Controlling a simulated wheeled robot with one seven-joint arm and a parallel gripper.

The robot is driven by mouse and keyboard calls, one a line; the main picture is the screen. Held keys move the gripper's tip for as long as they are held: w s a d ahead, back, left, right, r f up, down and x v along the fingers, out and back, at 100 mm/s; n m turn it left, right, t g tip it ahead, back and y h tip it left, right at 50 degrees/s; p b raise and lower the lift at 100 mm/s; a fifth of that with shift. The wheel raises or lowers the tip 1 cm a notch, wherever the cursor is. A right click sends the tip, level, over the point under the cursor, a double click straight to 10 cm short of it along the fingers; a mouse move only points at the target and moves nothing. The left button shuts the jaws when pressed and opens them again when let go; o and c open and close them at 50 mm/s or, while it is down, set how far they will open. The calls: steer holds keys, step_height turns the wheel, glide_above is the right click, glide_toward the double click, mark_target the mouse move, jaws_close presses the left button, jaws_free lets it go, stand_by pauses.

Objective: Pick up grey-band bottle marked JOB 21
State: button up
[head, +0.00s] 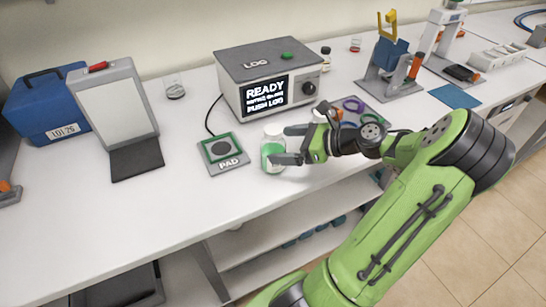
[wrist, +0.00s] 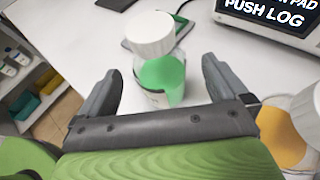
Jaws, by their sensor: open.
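A clear bottle with a white cap and green contents (head: 272,152) stands upright on the white bench, right of the pad. In the wrist view the same bottle (wrist: 164,78) shows between and just beyond my fingertips, with a thin dark band low on it. No JOB 21 marking can be read, and I cannot tell the band's colour for sure. My gripper (head: 286,145) is open and empty, its fingers pointing left at this bottle. In the wrist view my gripper (wrist: 160,72) has one finger on each side of the bottle; contact is not clear.
A second white-capped bottle with orange contents (wrist: 283,135) stands close to my gripper's right side. The pad (head: 222,153) lies left of the green bottle. The LOG box (head: 268,83) stands behind. A blue case (head: 45,105) and grey board (head: 115,100) are at left. The front left bench is clear.

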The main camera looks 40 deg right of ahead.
mark_target(273, 146)
steer(key=b+x, duration=0.1)
steer(key=x, duration=0.3)
steer(key=shift+a+f+b, duration=0.1)
steer(key=shift+f+b, duration=0.2)
steer(key=shift+b, duration=0.05)
steer(key=shift+r, duration=0.1)
steer(key=c, duration=1.4)
